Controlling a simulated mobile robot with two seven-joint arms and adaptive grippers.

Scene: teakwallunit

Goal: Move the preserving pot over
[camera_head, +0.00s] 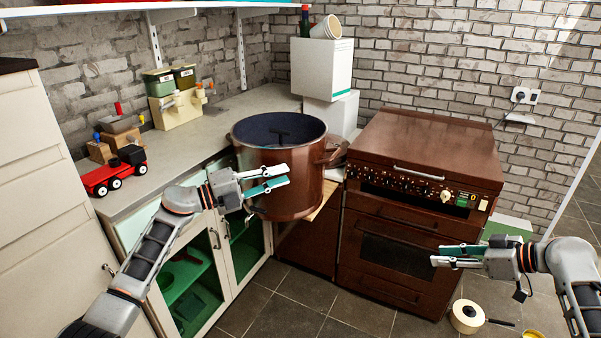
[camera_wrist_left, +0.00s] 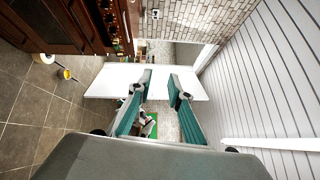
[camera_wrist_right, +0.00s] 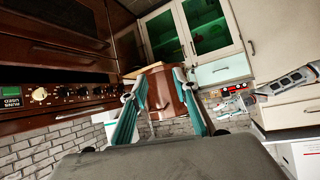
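The preserving pot (camera_head: 268,180) is a large brown-copper pot with a dark inside, upright at the front corner of the counter. A side handle (camera_head: 330,157) shows on its right. The pot also shows beyond the fingers in the right wrist view (camera_wrist_right: 161,88). My left gripper (camera_head: 288,175) is open and empty, overlapping the pot's front in the head view; I cannot tell whether it touches. The left wrist view shows no pot between its fingers (camera_wrist_left: 160,80). My right gripper (camera_head: 434,257) is open and empty in front of the oven, well right of the pot.
The brown stove (camera_head: 430,150) stands right of the pot, and white boxes (camera_head: 322,68) stand behind it. A toy truck (camera_head: 114,173) and canisters (camera_head: 170,80) are on the counter (camera_head: 215,110). A saucepan (camera_head: 467,316) is on the floor.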

